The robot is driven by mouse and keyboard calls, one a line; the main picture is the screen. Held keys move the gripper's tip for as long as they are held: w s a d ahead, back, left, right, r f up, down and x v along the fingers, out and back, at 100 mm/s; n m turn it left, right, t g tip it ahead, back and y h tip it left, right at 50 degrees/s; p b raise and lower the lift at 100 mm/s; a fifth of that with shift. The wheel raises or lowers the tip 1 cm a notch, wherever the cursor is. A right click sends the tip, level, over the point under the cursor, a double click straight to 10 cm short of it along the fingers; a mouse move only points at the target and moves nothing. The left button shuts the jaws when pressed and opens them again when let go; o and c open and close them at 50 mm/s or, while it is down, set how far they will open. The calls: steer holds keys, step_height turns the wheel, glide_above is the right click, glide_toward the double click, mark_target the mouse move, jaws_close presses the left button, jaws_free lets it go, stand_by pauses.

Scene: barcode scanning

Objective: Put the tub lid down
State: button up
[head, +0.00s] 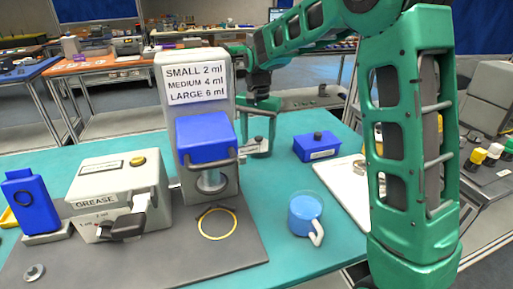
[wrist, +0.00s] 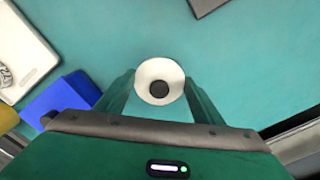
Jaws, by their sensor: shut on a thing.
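The tub lid (wrist: 148,72) is a round white disc with a dark centre knob. It sits between the two fingers of my gripper (wrist: 159,82) in the wrist view, and the gripper is shut on it. Teal table top (wrist: 240,75) shows around it; I cannot tell how high the lid is above the table. In the head view my gripper (head: 257,146) is at the back of the table, just right of the tall grey dispenser, partly hidden behind it. The lid cannot be made out clearly there.
A blue box with a dark knob (head: 317,149) stands right of my gripper. A blue mug (head: 304,216) stands in front. The dispenser (head: 215,122) and grease machine (head: 118,185) fill the left. Table near the mug is clear.

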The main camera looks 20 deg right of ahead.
mark_target(258, 142)
steer(key=shift+f, duration=1.5)
steer(key=o, duration=1)
steer(key=shift+f, duration=0.1)
